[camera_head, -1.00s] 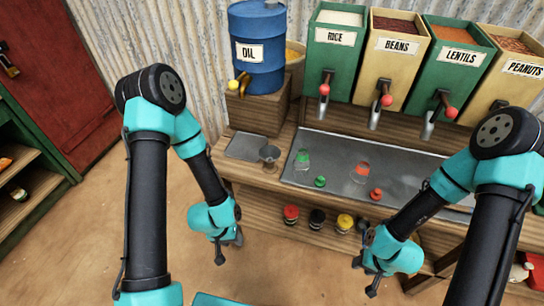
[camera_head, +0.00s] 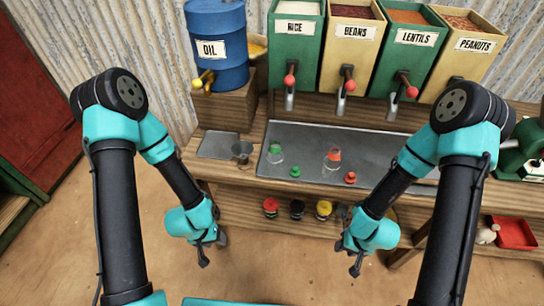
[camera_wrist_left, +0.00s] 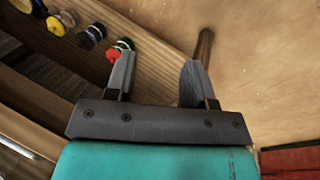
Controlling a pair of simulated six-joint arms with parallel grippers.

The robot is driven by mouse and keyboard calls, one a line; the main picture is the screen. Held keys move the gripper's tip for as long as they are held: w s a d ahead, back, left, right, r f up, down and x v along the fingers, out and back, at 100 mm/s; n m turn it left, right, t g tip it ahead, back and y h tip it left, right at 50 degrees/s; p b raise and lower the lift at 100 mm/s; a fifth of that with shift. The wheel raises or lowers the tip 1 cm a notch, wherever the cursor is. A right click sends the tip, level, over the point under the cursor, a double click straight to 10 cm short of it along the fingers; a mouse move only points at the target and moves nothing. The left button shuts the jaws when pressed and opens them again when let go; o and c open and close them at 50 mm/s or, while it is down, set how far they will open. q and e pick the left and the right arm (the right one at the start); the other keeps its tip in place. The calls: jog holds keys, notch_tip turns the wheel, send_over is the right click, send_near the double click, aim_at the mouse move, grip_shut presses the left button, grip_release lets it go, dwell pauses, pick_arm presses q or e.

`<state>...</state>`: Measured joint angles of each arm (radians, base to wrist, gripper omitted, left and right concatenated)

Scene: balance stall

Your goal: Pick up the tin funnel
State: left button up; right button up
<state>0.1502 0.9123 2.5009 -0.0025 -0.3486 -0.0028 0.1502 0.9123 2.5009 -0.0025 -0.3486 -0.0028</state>
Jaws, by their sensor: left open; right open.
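The tin funnel (camera_head: 242,152) is a small grey metal cone. It stands on the counter at the left end of the metal tray, near the counter's front edge. My left gripper (camera_head: 212,253) is open and empty, in front of the counter and lower in the picture than the funnel. In the left wrist view its two fingers (camera_wrist_left: 160,75) are apart with nothing between them, and the funnel does not show there. My right gripper (camera_head: 357,262) is open and empty, in front of the counter and well right of the funnel.
Clear jars with a green (camera_head: 275,154) and a red top (camera_head: 332,158) stand on the metal tray (camera_head: 380,145), with loose green (camera_head: 295,172) and red caps (camera_head: 350,178). Lidded jars (camera_head: 297,209) sit on the lower shelf. A blue oil drum (camera_head: 217,50) and labelled bins stand behind.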

pick_arm(q)
jog(key=o, duration=0.9)
jog(key=shift+w+a, duration=0.1)
